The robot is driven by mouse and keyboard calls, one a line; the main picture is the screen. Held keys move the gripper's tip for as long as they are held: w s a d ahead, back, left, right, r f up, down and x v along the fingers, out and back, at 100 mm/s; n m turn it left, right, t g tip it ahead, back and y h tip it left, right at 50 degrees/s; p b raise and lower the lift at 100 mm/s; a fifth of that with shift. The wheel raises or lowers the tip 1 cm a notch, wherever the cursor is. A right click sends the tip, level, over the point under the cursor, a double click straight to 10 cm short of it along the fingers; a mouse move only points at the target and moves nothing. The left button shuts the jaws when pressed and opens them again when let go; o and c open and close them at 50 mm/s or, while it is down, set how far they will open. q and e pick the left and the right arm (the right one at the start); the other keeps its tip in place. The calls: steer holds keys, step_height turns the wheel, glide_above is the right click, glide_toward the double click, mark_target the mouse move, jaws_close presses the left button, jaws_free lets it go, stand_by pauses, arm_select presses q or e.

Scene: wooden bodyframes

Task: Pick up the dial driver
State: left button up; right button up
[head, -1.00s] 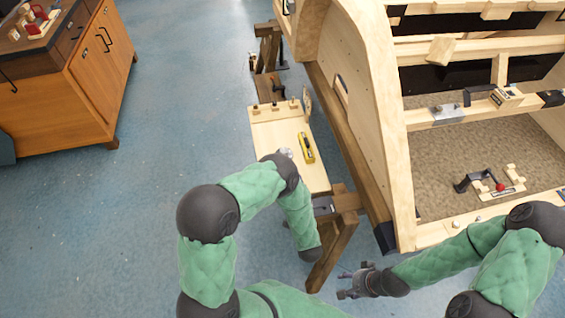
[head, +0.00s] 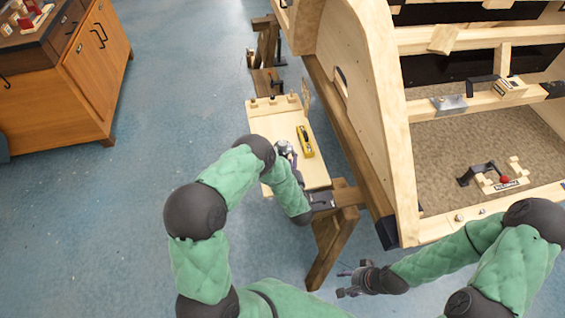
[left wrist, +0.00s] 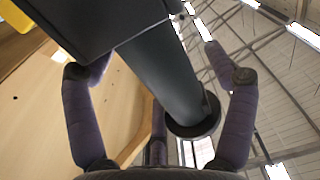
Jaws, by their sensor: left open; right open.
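A yellow tool with a dark patch, likely the dial driver (head: 305,141), lies on a pale wooden shelf board (head: 270,128). In the head view my left gripper (head: 287,149) is just left of the yellow tool, partly hidden by my forearm. In the left wrist view its two fingers (left wrist: 165,68) are wide apart. A dark cylinder with a flared end (left wrist: 168,85) shows between them; I cannot tell what it belongs to. A yellow part (left wrist: 16,38) shows in that view's upper left corner. My right gripper (head: 353,284) is open and empty, low in front of the bodyframe.
A large wooden bodyframe (head: 385,130) stands right of the shelf board. A dark bracket (head: 322,199) is at the board's near end, above a wooden trestle leg (head: 332,245). A wooden cabinet (head: 80,75) is far left. The blue floor between is clear.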

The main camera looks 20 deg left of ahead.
mark_target(285, 142)
arm_select(q)
steer(key=c, duration=1.4)
steer(key=shift+w+r, duration=0.1)
steer(key=shift+c, duration=0.3)
step_height(285, 142, up, 10)
steer(key=p, duration=0.4)
step_height(285, 142, up, 10)
steer(key=p, duration=0.7)
steer(key=shift+a, duration=0.1)
